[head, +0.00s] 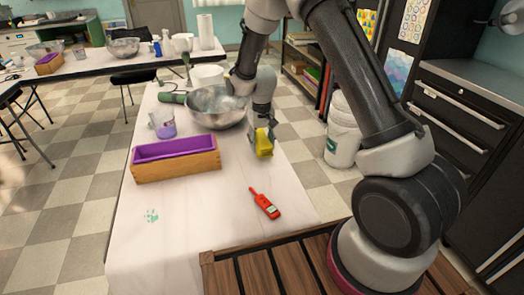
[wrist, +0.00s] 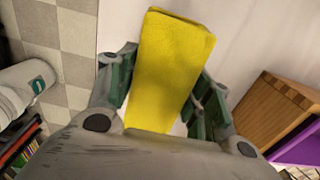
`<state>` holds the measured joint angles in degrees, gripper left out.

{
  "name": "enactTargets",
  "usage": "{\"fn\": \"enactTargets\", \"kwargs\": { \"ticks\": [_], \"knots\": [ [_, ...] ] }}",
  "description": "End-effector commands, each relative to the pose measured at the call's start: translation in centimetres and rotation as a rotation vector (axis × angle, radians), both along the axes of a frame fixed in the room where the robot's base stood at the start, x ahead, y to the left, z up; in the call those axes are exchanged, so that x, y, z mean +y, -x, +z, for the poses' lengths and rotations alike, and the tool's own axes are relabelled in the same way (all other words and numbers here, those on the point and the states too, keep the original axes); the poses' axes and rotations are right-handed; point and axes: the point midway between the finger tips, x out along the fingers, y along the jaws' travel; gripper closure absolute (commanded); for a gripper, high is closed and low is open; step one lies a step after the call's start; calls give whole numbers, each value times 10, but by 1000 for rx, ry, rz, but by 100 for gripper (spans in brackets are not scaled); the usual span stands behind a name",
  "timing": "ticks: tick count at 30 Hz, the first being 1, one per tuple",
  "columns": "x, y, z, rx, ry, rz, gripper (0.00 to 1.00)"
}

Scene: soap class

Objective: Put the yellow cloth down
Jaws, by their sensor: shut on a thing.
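The yellow cloth (head: 264,143) is in my gripper (head: 263,133), at the right edge of the white-covered table (head: 195,215). In the wrist view the cloth (wrist: 172,65) is a folded yellow block between the two green-padded fingers of my gripper (wrist: 165,85). The fingers are shut on it from both sides. In the wrist view the white table cover lies beyond the cloth, with the table's edge to its left. I cannot tell whether the cloth touches the table.
A metal bowl (head: 216,107) stands just behind my gripper. A wooden mold with a purple liner (head: 176,158) is to the left, with a measuring cup (head: 162,124) behind it. A white bucket (head: 342,135) stands on the floor right.

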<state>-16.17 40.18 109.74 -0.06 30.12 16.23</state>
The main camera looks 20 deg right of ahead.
Motion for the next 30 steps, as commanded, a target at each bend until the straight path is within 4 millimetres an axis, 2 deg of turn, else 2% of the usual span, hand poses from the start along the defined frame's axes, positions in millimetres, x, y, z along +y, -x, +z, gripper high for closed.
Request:
{"fn": "enactTargets", "kwargs": {
  "ticks": [9, 23, 24, 27, 30],
  "knots": [
    [0, 0, -37, 1, 0, 0, 75],
    [-1, 1, -45, 2, 0, 0, 75],
    [-1, 1, -46, 1, 0, 0, 48],
    [-1, 1, -46, 2, 0, 0, 29],
    [-1, 1, -46, 2, 0, 0, 28]
  ]
}}
